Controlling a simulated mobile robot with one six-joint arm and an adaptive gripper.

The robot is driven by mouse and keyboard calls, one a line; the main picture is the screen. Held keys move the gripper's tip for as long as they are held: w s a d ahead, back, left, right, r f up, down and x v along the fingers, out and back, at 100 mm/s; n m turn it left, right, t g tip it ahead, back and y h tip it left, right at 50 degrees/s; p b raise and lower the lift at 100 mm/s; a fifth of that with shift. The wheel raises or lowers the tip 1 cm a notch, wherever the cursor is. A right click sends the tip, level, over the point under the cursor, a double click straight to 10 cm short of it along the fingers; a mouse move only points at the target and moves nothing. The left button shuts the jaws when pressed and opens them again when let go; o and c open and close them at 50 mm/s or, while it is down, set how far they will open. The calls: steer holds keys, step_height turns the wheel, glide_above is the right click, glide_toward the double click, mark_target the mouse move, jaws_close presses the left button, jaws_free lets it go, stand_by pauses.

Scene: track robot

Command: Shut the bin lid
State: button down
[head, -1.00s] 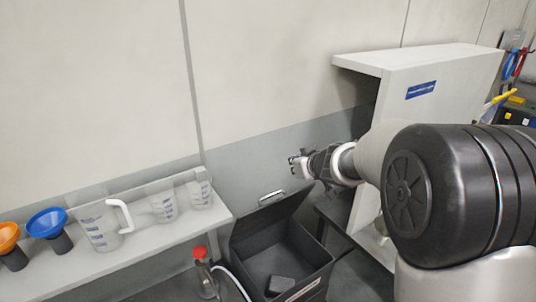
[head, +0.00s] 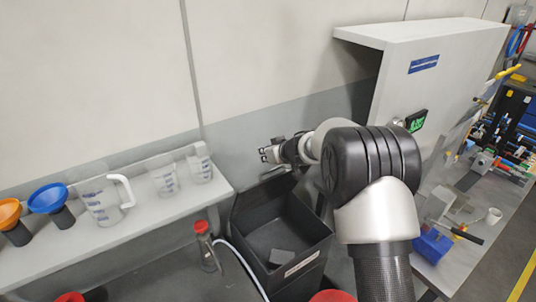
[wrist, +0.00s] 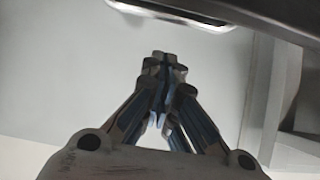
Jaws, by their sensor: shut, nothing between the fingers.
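The dark grey bin (head: 300,268) stands on the floor at lower centre in the head view, open at the top. A small grey block (head: 282,257) lies inside it. Its lid (head: 258,200) stands raised at the back, on the wall side, with a handle (head: 272,171) at its upper edge. My gripper (head: 264,154) is shut and empty, just above the handle in the head view. In the wrist view my gripper's fingers (wrist: 162,62) are closed together, and the handle (wrist: 185,13) and dark lid edge (wrist: 265,14) show above them. I cannot tell whether they touch.
A shelf (head: 150,228) with measuring jugs (head: 102,203) and funnels (head: 48,198) runs along the left. A red-capped bottle (head: 206,250) stands left of the bin. A white cabinet (head: 430,85) stands on the right, with a cluttered bench (head: 470,255) beyond my arm.

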mark_target(267, 186)
steer(key=shift+s+d+f+b, duration=0.35)
steer(key=shift+s+f+b, duration=0.05)
steer(key=shift+s, duration=0.15)
steer(key=shift+s+d+f+b, duration=0.35)
steer(key=shift+s+f+b, duration=0.05)
steer(key=shift+s, duration=0.1)
steer(key=shift+s+d+f, duration=0.1)
